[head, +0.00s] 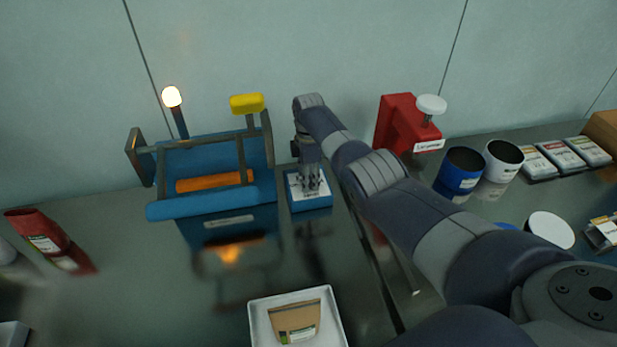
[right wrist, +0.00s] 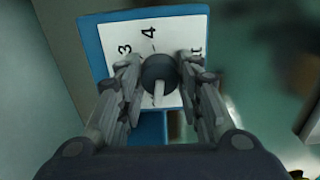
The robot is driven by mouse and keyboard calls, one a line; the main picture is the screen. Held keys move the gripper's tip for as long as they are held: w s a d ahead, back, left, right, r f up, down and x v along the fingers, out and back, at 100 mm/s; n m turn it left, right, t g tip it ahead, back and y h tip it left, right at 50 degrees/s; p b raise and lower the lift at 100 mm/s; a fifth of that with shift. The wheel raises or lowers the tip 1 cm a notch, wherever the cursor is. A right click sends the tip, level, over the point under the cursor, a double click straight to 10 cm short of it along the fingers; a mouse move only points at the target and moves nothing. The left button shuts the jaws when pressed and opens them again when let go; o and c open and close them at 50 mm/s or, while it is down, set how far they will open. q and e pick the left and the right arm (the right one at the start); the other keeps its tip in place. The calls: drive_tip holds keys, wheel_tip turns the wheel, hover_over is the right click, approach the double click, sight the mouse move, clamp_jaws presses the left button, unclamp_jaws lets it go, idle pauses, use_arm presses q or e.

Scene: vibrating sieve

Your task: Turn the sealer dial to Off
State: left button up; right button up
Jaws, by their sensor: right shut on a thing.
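The sealer dial is a dark round knob (right wrist: 157,72) with a white pointer, on a white plate (right wrist: 108,38) fixed to a blue box (head: 312,203). In the right wrist view the digits 3 and 4 show above the knob; the other markings are mostly hidden by the fingers. The white pointer points toward the bottom of that view. My right gripper (head: 308,184) points down onto the box, its fingers (right wrist: 158,80) shut on the knob from both sides. The blue sealer (head: 205,152) stands left of the box. My left gripper is not in view.
The sealer has an orange bar (head: 205,183), a yellow handle (head: 246,103) and a glowing lamp (head: 172,96). A white tray (head: 255,320) with a brown pouch stands in front. A red device (head: 396,122) and cups stand at right. A red pouch (head: 42,232) is at left.

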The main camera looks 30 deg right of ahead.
idle(0.5)
drive_tip(key=o, duration=1.1)
wheel_tip(320, 180, up, 12)
drive_tip(key=shift+s+f, duration=0.1)
